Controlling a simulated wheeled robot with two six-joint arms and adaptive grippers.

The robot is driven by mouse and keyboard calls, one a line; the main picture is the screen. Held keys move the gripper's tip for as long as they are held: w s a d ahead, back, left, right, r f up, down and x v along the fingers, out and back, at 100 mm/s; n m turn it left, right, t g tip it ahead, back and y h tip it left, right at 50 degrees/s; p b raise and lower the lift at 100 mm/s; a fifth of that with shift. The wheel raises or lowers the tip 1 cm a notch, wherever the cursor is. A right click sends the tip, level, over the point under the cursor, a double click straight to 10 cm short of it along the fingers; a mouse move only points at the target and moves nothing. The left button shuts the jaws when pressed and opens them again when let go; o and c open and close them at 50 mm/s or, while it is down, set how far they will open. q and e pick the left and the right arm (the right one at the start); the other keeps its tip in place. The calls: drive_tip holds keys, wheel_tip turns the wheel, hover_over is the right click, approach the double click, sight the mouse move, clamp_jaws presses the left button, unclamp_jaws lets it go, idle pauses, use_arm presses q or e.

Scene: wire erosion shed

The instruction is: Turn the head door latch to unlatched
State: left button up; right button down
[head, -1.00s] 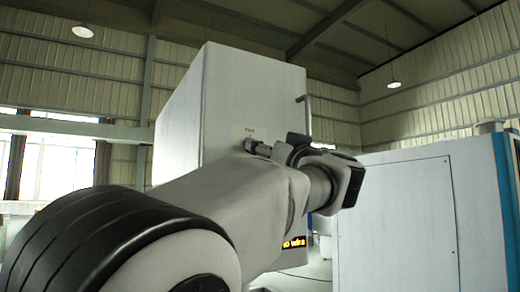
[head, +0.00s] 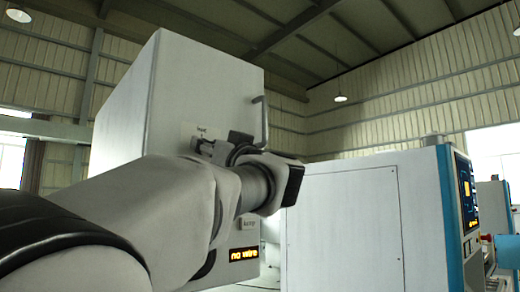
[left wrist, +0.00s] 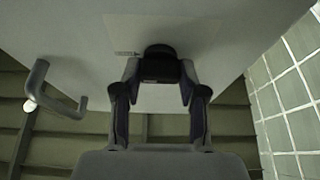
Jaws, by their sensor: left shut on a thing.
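The head door (head: 210,92) is the pale front face of a tall white box. My left gripper (head: 205,147) is at this face, just below a small label, and its fingers and wrist mostly hide the latch in the head view. In the left wrist view the head door latch (left wrist: 160,65) is a dark, stubby knob on the pale door (left wrist: 220,45). The left gripper's two fingers (left wrist: 159,80) stand on either side of it and are shut on it. I cannot tell the latch's angle clearly. My right gripper is not in view.
A bent bar handle (head: 263,120) stands out from the door's right edge, close to my left wrist; it also shows in the left wrist view (left wrist: 48,92). An orange "no wire" display (head: 243,254) is lower down. A white cabinet (head: 350,215) stands to the right.

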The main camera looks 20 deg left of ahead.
use_arm(q)
drive_tip(key=shift+n, duration=0.3)
drive_tip(key=shift+w+r+n+g+h+p, duration=0.1)
drive_tip(key=shift+n+g+h+p, duration=0.2)
drive_tip(key=shift+n+g+p, duration=2.3)
drive_tip(key=shift+w+r+n+g+h+p, duration=0.1)
drive_tip(key=shift+n+g+h+p, duration=0.45)
drive_tip(key=shift+n, duration=4.1)
drive_tip(key=shift+r+n+g+h+p, duration=0.1)
drive_tip(key=shift+n+g+p, duration=1.45)
drive_tip(key=shift+n, duration=2.1)
drive_tip(key=shift+t+p, duration=0.3)
drive_tip(key=shift+p, duration=0.05)
drive_tip(key=o, duration=1.1)
drive_tip(key=shift+o, duration=0.2)
drive_tip(key=shift+w+f, duration=0.1)
drive_tip(key=shift+w, duration=0.05)
